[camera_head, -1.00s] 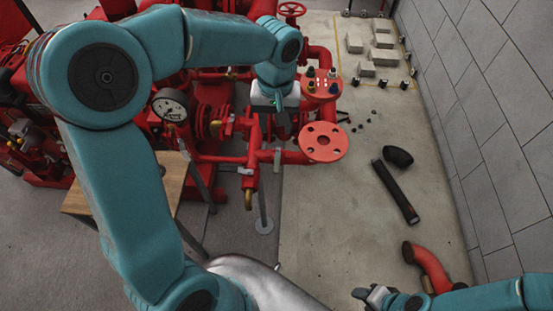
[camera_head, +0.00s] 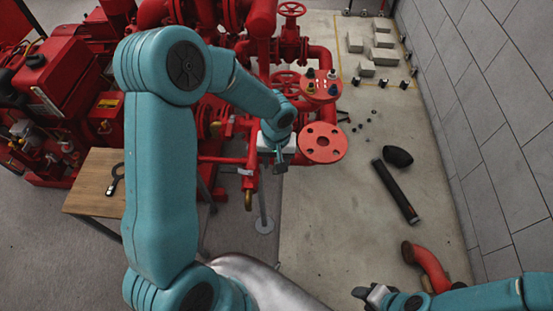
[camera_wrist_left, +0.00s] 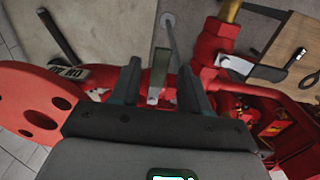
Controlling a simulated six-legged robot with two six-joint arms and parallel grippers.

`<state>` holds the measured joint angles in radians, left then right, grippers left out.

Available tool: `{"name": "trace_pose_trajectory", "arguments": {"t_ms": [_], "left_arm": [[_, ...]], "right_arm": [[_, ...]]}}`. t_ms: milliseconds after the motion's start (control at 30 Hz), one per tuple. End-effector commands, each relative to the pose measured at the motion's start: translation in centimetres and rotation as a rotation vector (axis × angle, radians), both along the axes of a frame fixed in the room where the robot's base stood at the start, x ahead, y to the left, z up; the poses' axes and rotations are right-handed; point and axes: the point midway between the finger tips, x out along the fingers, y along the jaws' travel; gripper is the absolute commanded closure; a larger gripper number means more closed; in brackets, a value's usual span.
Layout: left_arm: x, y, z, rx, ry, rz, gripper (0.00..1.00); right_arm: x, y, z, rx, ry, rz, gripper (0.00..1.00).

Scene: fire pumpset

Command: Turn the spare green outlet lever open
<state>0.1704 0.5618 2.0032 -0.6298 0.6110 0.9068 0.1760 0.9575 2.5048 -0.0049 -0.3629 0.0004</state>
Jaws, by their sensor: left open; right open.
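The grey-green lever (camera_wrist_left: 160,66) shows in the left wrist view, its length running up and down the picture between the two dark fingers of my left gripper (camera_wrist_left: 159,80). The fingers are open, with a gap on each side of the lever. In the head view my left gripper (camera_head: 280,160) is beside the red flange (camera_head: 323,143) at the pipe outlet and hides the lever. The flange also fills the left of the wrist view (camera_wrist_left: 30,110). My right gripper (camera_head: 370,296) is open and empty at the bottom, away from the pipes.
Red pump pipework surrounds the left gripper. A wooden table (camera_head: 84,196) with a black ring-ended tool (camera_head: 115,180) stands at left. A black tube (camera_head: 395,192), a black fitting (camera_head: 398,156) and a red elbow (camera_head: 430,266) lie on the floor at right, near the grey wall.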

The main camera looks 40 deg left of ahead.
Motion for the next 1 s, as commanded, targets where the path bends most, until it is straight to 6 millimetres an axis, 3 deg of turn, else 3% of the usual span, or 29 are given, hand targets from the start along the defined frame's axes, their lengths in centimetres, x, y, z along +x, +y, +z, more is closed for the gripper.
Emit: {"name": "trace_pose_trajectory", "arguments": {"t_ms": [133, 267, 300, 667, 1000], "left_arm": [[0.0, 0.0, 0.0, 0.000, 0.000, 0.000, 0.54], [0.0, 0.0, 0.0, 0.000, 0.000, 0.000, 0.97], [0.0, 0.0, 0.0, 0.000, 0.000, 0.000, 1.00], [-0.1, 0.2, 0.0, 0.000, 0.000, -0.034, 1.00], [-0.6, 1.4, 0.0, 0.000, -0.001, -0.253, 1.00]], "right_arm": [[0.0, 0.0, 0.0, 0.000, 0.000, 0.000, 0.54], [0.0, 0.0, 0.0, 0.000, 0.000, 0.000, 0.54], [0.0, 0.0, 0.0, 0.000, 0.000, 0.000, 0.54], [0.0, 0.0, -0.2, 0.000, 0.000, 0.000, 0.54], [0.0, 0.0, -1.2, 0.000, 0.000, 0.000, 0.54]]}}
